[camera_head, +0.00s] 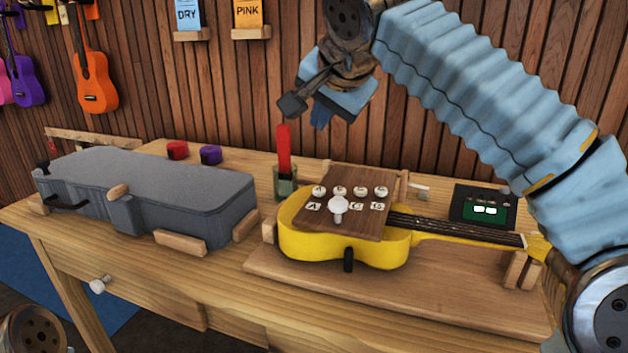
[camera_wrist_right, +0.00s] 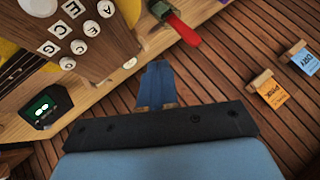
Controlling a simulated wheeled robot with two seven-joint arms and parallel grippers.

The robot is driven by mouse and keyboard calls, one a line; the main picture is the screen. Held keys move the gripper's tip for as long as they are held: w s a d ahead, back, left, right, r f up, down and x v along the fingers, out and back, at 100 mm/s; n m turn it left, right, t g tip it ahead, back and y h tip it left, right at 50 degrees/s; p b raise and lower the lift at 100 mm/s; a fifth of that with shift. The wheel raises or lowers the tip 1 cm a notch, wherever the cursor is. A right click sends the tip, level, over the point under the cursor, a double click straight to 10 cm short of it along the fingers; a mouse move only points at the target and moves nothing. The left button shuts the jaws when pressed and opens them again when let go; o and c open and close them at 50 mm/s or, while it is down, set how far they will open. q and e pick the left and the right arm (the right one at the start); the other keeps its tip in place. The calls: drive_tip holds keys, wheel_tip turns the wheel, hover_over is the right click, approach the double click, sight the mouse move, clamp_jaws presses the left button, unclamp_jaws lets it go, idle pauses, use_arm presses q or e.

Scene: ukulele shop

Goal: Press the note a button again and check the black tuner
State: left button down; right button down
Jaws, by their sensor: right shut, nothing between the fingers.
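The button board (camera_head: 383,226) is a brown wooden panel over the yellow ukulele (camera_head: 300,243), with a row of round white buttons and letter tiles. The note A button (camera_head: 319,191) is leftmost, behind the A tile; it also shows in the right wrist view (camera_wrist_right: 105,9). A big white knob stands in front of the row. The black tuner (camera_head: 470,210) stands right of the board, its green screen lit with two white marks; the right wrist view shows it too (camera_wrist_right: 37,121). My right gripper (camera_head: 319,122) is shut and empty, raised above and behind the board. My left gripper is out of view.
A red-handled tool stands in a dark green cup (camera_head: 285,186) below my right gripper, left of the board. A grey instrument case (camera_head: 150,185) fills the table's left. Small red (camera_head: 177,150) and purple (camera_head: 210,155) items sit behind it. The ukulele rests on wooden supports.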

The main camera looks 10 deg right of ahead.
drive_tip(key=shift+f, duration=0.15)
drive_tip(key=b, duration=0.3)
hover_over(322, 192)
wheel_tip(322, 192, down, 7)
drive_tip(key=shift+r, duration=0.15)
drive_tip(key=shift+f+b, duration=0.95)
drive_tip(key=shift+f, duration=0.1)
idle(1.1)
drive_tip(key=shift+f+b, duration=0.3)
drive_tip(key=shift+f+b, duration=0.4)
drive_tip(key=shift+f, duration=0.1)
idle(0.6)
idle(0.4)
drive_tip(key=shift+r+p, duration=0.95)
drive_tip(key=shift+p, duration=0.05)
